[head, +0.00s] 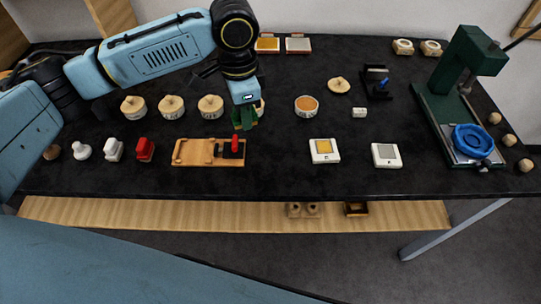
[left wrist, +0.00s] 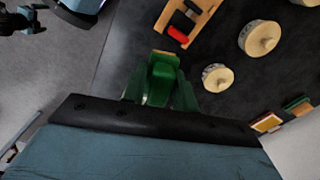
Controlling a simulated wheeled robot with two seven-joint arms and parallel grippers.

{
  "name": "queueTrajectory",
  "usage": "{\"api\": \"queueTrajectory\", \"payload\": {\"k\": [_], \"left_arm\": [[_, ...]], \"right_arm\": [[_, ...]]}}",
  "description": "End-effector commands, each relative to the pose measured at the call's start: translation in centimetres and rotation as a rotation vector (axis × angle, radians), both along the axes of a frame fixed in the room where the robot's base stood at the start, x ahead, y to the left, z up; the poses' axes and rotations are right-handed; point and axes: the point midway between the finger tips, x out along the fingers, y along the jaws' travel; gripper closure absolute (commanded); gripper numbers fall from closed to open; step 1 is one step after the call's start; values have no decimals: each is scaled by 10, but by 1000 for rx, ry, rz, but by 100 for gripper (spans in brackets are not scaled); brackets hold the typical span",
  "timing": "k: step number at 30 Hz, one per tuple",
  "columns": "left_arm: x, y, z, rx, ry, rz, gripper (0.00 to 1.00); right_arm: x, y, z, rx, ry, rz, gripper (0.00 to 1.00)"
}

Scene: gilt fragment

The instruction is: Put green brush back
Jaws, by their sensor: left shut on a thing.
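My left gripper (head: 244,122) is shut on the green brush (left wrist: 163,80) and holds it above the dark table. The brush is green with a pale strip at its far end, and the fingers cover its sides. In the head view it is small and mostly hidden by the gripper, just behind the right end of a wooden holder (head: 192,153). The holder has empty-looking spots on its left and a red piece (head: 235,144) with dark parts at its right end. The holder also shows in the left wrist view (left wrist: 207,8). My right gripper is not in view.
Lidded round pots (head: 172,106) stand in a row behind the holder. White and red stamp-like pieces (head: 145,150) stand to its left. An open orange-filled pot (head: 306,106) and square pads (head: 325,151) lie right. A green press (head: 455,90) stands far right.

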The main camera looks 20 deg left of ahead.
Motion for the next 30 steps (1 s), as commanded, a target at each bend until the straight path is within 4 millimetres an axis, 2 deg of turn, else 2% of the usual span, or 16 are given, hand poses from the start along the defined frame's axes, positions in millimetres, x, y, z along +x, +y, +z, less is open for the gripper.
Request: {"api": "queueTrajectory", "payload": {"k": [12,21,25,30], "left_arm": [[13,-25,-19,5,-2,-956,90],[19,-41,-32,7,-2,-1590,90],[21,-45,-35,9,-2,-1769,90],[22,-48,-39,9,0,-1883,90]], "right_arm": [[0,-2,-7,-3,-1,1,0],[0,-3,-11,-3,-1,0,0],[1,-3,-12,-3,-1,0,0],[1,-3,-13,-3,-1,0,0]]}}
